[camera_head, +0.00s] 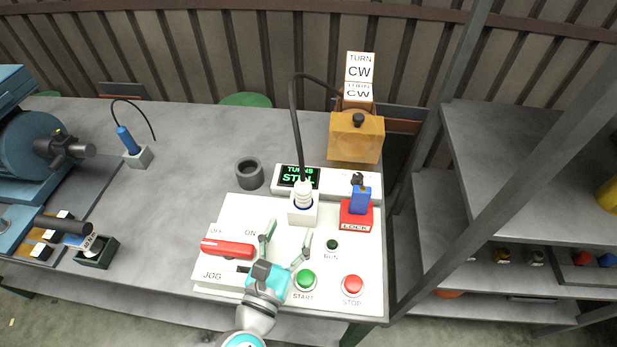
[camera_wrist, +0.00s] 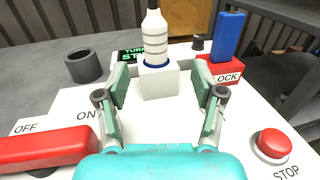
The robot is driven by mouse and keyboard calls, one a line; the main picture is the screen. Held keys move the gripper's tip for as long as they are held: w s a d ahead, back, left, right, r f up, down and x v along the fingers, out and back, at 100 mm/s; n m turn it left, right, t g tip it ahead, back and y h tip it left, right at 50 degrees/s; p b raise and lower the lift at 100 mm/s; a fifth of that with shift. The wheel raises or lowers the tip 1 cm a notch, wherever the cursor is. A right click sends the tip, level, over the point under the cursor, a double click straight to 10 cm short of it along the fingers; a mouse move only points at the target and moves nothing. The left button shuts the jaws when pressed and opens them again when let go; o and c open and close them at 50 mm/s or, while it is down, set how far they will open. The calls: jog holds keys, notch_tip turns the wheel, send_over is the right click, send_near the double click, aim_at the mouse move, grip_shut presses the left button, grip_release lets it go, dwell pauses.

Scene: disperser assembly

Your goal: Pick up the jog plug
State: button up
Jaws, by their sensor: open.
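A white ribbed plug (camera_head: 303,192) with a black cable rising from its top stands upright in a white block (camera_head: 303,218) on the control panel. It also shows in the wrist view (camera_wrist: 153,36), in a block with a blue ring (camera_wrist: 158,82). No label on the plug is readable. My gripper (camera_head: 288,234) is open and empty, on the near side of the block. In the wrist view the fingers (camera_wrist: 168,86) stand left and right of the block, with the plug beyond and between them.
A red lever (camera_head: 227,248) lies at the left of my gripper. START (camera_head: 305,280) and STOP (camera_head: 352,286) buttons are at its right. A red LOCK block (camera_head: 356,217) holds a blue piece. A blue corded plug (camera_head: 127,140) stands in a grey holder far left. A dark ring (camera_head: 249,173) is nearby.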

aim_at(300, 196)
jog(key=x, duration=0.5)
jog(key=shift+w, duration=0.35)
jog(key=shift+a+r+x, duration=0.1)
jog(key=shift+r+x, duration=0.05)
jog(key=shift+x, duration=1.15)
jog(key=shift+a+r+x, duration=0.15)
jog(key=shift+r+x, duration=0.05)
jog(key=shift+x, duration=1.15)
grip_shut()
jog(key=shift+r, duration=0.1)
